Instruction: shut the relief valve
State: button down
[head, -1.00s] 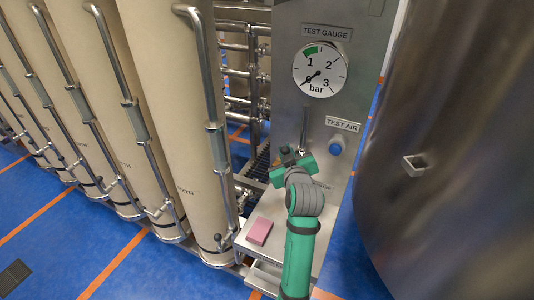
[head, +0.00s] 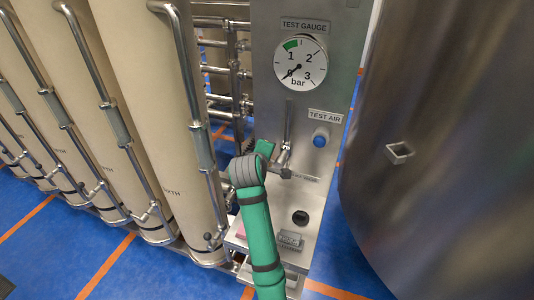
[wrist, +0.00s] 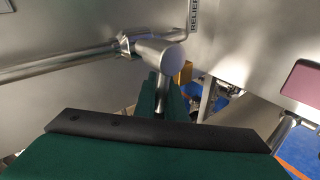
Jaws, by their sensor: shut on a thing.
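The relief valve (wrist: 128,45) is a metal fitting on a thin pipe, with a cut-off label starting "RELIE" beside it in the wrist view. A round-ended metal cylinder projects from it, and a slim metal stem (wrist: 160,98) runs down from this cylinder between my green fingers. My gripper (wrist: 160,105) is shut on this stem, which looks like the valve handle. In the head view, my gripper (head: 268,152) is at the foot of the upright pipe (head: 289,122) on the steel panel. My wrist hides much of the valve there.
The test gauge (head: 300,63) has its needle near 0 bar. A blue test air knob (head: 321,137) is below it. A pink block (head: 240,231) is partly hidden behind my arm. Tan columns (head: 150,110) stand left; a large steel tank (head: 440,120) stands close right.

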jog(key=shift+a+f+n+h, duration=0.3)
jog(key=shift+a+n+h, duration=0.2)
jog(key=shift+n+h, duration=0.25)
jog(key=shift+f, duration=0.1)
jog(key=c, duration=1.7)
grip_release()
jog(key=shift+f, duration=0.15)
jog(key=shift+d, duration=0.3)
jog(key=v, duration=1.1)
jog(key=shift+w+a, duration=0.1)
jog(key=shift+w, duration=0.05)
jog(key=shift+w, duration=0.15)
